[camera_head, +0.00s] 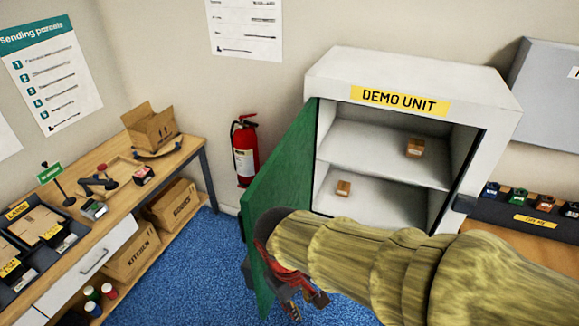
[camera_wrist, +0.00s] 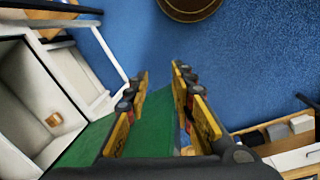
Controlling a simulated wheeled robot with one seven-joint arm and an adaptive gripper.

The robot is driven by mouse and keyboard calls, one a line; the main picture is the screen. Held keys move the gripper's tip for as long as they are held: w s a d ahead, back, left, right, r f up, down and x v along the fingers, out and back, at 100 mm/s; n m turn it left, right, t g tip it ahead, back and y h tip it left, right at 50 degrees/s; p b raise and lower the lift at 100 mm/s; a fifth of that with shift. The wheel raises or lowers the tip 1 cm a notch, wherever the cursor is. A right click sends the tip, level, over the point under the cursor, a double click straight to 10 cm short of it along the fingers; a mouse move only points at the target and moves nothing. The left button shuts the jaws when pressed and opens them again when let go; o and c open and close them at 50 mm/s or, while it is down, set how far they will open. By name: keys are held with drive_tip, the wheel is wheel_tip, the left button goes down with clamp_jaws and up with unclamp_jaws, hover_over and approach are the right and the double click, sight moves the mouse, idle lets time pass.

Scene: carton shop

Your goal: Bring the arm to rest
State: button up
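My arm, in a yellowish ribbed sleeve (camera_head: 400,265), reaches from the lower right across the front of the white cabinet labelled "DEMO UNIT" (camera_head: 330,75). My gripper (camera_head: 305,305) is low, by the free side of the cabinet's open green door (camera_head: 285,165). In the wrist view, the fingers of my gripper (camera_wrist: 160,70) are spread apart with nothing held between them. The green door (camera_wrist: 90,143) shows behind and between the fingers there; I cannot tell whether they touch it.
Small brown boxes sit on the cabinet's upper shelf (camera_head: 415,148) and lower level (camera_head: 343,188). A fire extinguisher (camera_head: 245,150) hangs left of the door. A packing bench (camera_head: 115,200) stands at left. Blue carpet (camera_head: 190,265) lies clear between.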

drive_tip(key=s+d+r+m+t+b, duration=0.1)
drive_tip(key=d+m+b, duration=0.1)
drive_tip(key=d, duration=0.3)
drive_tip(key=s+d+r+m+t+y+b, duration=0.1)
drive_tip(key=d+r+m+t+b, duration=0.1)
drive_tip(key=d, duration=0.4)
drive_tip(key=s+d+r+m+t+b, duration=0.1)
drive_tip(key=d+r+m+t, duration=0.1)
drive_tip(key=d+m, duration=0.2)
drive_tip(key=shift+s+d+r+y+b, duration=0.3)
drive_tip(key=shift+d+b, duration=0.1)
drive_tip(key=shift+d, duration=0.45)
